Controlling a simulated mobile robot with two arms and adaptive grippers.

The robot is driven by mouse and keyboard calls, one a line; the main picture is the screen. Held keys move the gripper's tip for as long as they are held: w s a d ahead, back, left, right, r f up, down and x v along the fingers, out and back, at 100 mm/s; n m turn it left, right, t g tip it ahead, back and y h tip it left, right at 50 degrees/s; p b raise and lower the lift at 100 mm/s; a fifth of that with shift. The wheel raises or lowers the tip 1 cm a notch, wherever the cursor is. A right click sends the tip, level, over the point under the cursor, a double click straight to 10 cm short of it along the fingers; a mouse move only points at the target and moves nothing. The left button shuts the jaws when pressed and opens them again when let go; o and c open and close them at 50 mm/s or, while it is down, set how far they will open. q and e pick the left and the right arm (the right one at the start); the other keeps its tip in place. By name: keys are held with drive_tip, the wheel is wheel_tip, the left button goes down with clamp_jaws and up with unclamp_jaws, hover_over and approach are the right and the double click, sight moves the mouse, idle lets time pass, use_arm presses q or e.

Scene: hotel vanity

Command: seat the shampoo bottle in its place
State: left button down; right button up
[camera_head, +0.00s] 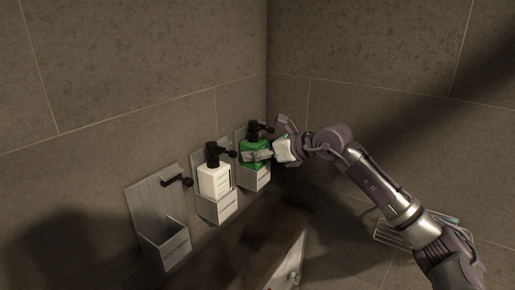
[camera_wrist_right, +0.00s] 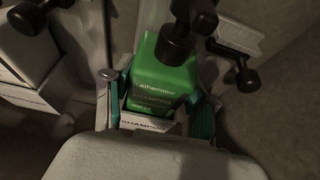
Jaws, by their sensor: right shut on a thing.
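The green shampoo bottle (camera_head: 251,147) with a black pump is at the right-hand wall holder (camera_head: 258,179). In the right wrist view the bottle (camera_wrist_right: 160,82) reads SHAMPOO, and the holder's front (camera_wrist_right: 147,121) carries the same word. The bottle's lower part is behind that front, at the pocket; whether its base touches the bottom is hidden. The bottle looks about upright. My right gripper (camera_head: 263,150) is shut on the bottle, with a finger on either side; it also shows in the right wrist view (camera_wrist_right: 158,92). My left gripper is out of view.
A white pump bottle (camera_head: 214,179) stands in the middle holder (camera_head: 217,207). The left holder (camera_head: 166,247) is empty, with a black knob (camera_head: 177,182) sticking out above. A wire rack (camera_head: 395,238) is at lower right. The wall corner is close behind the right holder.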

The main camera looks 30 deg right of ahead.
drive_tip(key=o, duration=1.6)
drive_tip(key=shift+f, duration=0.1)
drive_tip(key=shift+s, duration=0.1)
drive_tip(key=shift+s+d, duration=0.15)
drive_tip(key=shift+s, duration=0.1)
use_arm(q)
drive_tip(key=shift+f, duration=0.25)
use_arm(e)
drive_tip(key=v, duration=1.1)
drive_tip(key=shift+r, duration=0.35)
